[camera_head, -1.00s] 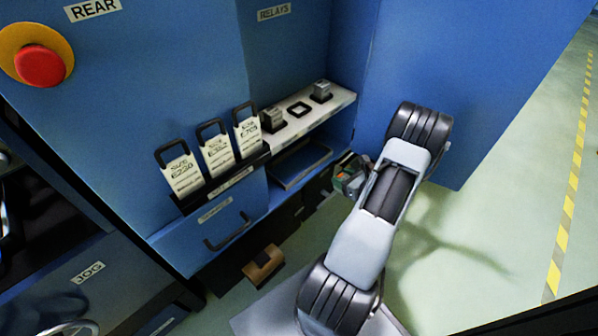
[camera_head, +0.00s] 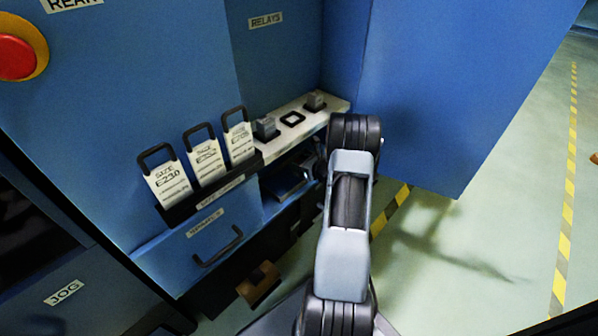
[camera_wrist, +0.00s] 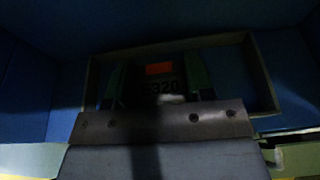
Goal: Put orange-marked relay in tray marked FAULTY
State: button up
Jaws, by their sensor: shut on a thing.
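The relay (camera_wrist: 160,87) with an orange mark and a partly readable number shows in the dark wrist view, between the two fingers of my gripper (camera_wrist: 156,78). The gripper is shut on it. A shallow tray (camera_wrist: 257,75) with a pale rim frames the relay in that view. I cannot tell whether the relay touches the tray floor. In the head view the blue tray (camera_head: 271,184) sits in the recess under the white relay shelf, partly hidden. The arm hides most of my gripper and the held relay there. No FAULTY mark is readable.
A blue cabinet panel (camera_head: 430,90) stands close on the right.

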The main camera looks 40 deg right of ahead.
jog(key=shift+f+b, duration=0.9)
jog(key=shift+f, duration=0.8)
jog(key=shift+f, duration=0.15)
jog(key=shift+f, duration=0.15)
jog(key=o, duration=1)
jog(key=shift+c, duration=0.2)
jog(key=shift+r, duration=0.35)
jog(key=p+v, duration=0.3)
jog(key=v, duration=0.9)
